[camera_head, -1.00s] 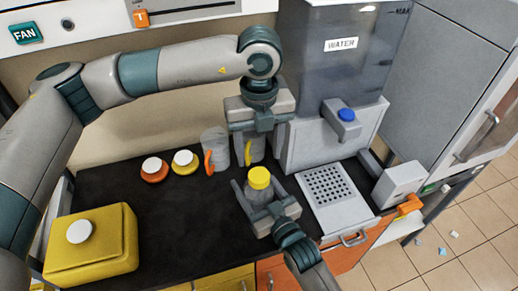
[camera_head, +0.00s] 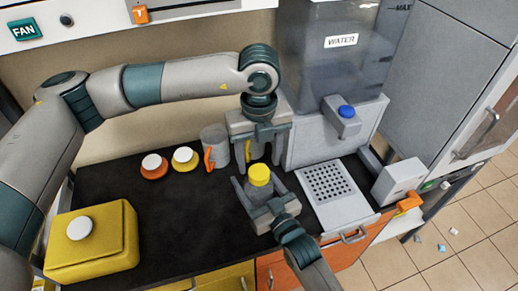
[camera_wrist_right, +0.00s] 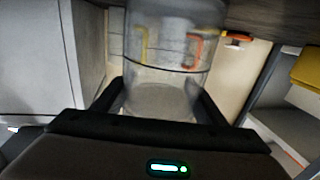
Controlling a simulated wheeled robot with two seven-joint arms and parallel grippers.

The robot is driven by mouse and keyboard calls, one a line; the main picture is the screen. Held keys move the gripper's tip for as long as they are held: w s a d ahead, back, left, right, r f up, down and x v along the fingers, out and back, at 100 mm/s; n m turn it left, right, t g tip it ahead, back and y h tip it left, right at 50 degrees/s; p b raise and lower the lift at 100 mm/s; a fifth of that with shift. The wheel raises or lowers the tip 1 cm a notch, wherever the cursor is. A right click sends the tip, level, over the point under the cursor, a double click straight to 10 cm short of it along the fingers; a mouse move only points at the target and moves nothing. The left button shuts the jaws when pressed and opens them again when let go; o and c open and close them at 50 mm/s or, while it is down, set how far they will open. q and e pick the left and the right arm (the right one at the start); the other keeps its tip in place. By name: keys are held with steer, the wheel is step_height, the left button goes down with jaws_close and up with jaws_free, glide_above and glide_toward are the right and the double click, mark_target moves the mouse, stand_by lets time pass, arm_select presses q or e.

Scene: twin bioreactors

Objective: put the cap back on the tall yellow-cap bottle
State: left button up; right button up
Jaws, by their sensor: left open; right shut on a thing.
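The tall bottle (camera_head: 260,190) stands upright at the middle front of the dark counter, with its yellow cap (camera_head: 259,173) on top. I cannot tell how firmly the cap sits. My right gripper (camera_head: 259,190) is shut around the bottle's body from the front. In the right wrist view the clear bottle (camera_wrist_right: 165,70) shows between the fingers. My left gripper (camera_head: 257,152) is open and empty, pointing down just above and behind the cap, apart from it as far as I can see. A vessel with a yellow handle (camera_head: 247,150) is partly hidden behind it.
A grey mug with an orange handle (camera_head: 215,146) and two white-topped jars, orange (camera_head: 154,167) and yellow (camera_head: 185,159), stand behind left. A yellow canister (camera_head: 95,245) is front left. The water dispenser (camera_head: 335,130) and perforated tray (camera_head: 333,188) are right. The counter's middle left is clear.

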mark_target(259, 172)
arm_select(q)
steer(key=shift+f, duration=2.05)
